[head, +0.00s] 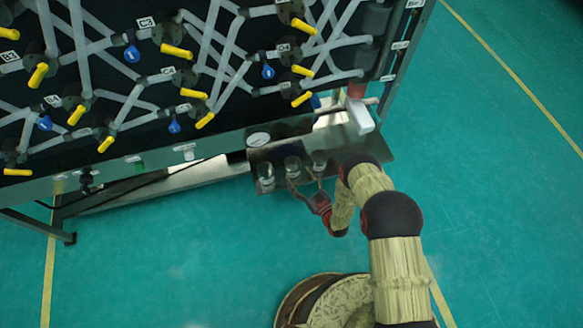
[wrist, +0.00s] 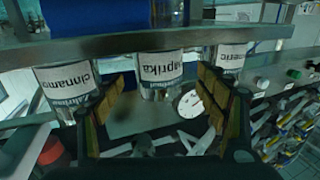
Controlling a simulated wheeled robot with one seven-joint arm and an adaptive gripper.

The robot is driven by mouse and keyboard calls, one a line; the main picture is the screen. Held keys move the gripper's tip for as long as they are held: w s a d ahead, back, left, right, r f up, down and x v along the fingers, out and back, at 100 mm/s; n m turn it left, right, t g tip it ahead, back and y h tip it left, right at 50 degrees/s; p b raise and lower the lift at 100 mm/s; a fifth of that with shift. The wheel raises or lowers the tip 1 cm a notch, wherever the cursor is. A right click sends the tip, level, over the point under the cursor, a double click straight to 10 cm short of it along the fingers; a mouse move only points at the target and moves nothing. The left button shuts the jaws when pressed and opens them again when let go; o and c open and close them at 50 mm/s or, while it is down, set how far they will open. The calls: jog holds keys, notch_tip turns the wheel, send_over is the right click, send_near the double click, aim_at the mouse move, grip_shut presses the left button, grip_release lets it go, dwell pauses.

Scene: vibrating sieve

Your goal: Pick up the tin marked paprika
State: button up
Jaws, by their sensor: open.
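The tin marked paprika (wrist: 160,68) stands in the middle of a row of three, its label upside down in the wrist view. It lies between the two spread fingers of my gripper (wrist: 161,84), with gaps on both sides, and it is not gripped. My gripper (head: 306,190) is open at the near side of that row.
A tin marked cinnamon (wrist: 66,82) and a third, partly hidden tin (wrist: 230,58) flank the paprika tin closely. A round dial gauge (head: 259,139) sits behind the row. A rack of pipes with yellow-handled valves (head: 176,51) rises behind. The green floor in front is clear.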

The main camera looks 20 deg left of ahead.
aim_at(297, 172)
jog(key=b+x, duration=0.2)
jog(key=x, duration=0.3)
jog(key=shift+w+r, duration=0.1)
jog(key=shift+w, duration=0.1)
jog(key=c, duration=0.4)
jog(key=c, duration=0.9)
